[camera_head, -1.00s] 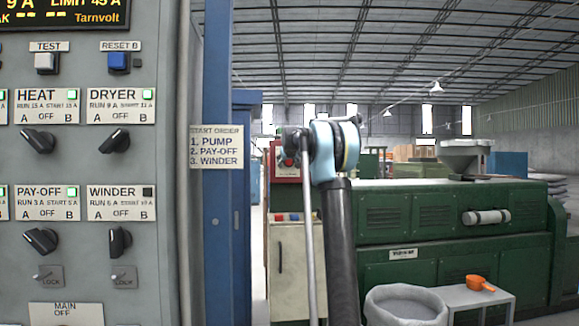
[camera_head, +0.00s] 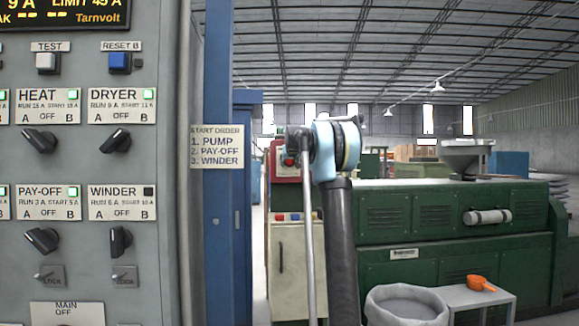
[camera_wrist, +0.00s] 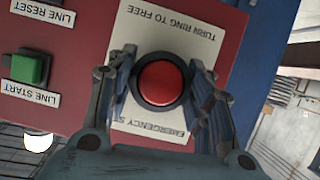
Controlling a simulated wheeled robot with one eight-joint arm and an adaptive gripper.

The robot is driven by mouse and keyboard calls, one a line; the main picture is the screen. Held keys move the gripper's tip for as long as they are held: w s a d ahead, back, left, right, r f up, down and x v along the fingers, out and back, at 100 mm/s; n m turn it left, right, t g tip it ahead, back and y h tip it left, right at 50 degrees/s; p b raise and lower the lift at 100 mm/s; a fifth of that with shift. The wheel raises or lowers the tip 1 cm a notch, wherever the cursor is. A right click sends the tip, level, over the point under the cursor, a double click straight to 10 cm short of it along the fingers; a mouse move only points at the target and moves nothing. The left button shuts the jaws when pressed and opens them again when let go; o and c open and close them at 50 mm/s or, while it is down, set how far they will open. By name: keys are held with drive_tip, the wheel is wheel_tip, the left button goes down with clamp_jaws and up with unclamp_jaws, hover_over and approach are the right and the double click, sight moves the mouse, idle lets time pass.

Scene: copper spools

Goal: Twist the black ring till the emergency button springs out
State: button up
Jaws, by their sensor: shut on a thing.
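The emergency button (camera_wrist: 160,82) is a round red cap in the middle of the wrist view. The black ring (camera_wrist: 160,108) encircles its base. Behind it is a white plate (camera_wrist: 187,35) reading "TURN RING TO FREE", upside down in this view. My gripper (camera_wrist: 163,87) is shut on the black ring, one finger on each side, with the red cap between them. In the head view my gripper (camera_head: 297,147) is at the red panel (camera_head: 286,175), largely hiding the button. How far the cap stands out cannot be told.
A green line start button (camera_wrist: 30,68) sits on the same red panel, to the left in the wrist view. A grey control cabinet (camera_head: 172,250) and blue post (camera_head: 222,70) stand left of my arm. A green machine (camera_head: 455,215) stands to the right.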

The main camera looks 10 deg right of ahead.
drive_tip(key=m+y, duration=0.3)
drive_tip(key=m, duration=0.1)
drive_tip(key=shift+d+m, duration=0.15)
drive_tip(key=shift+m, duration=0.15)
idle(0.5)
drive_tip(key=o, duration=1.1)
drive_tip(key=shift+f+v, duration=0.2)
drive_tip(key=shift+v, duration=5.75)
drive_tip(key=shift+d, duration=0.1)
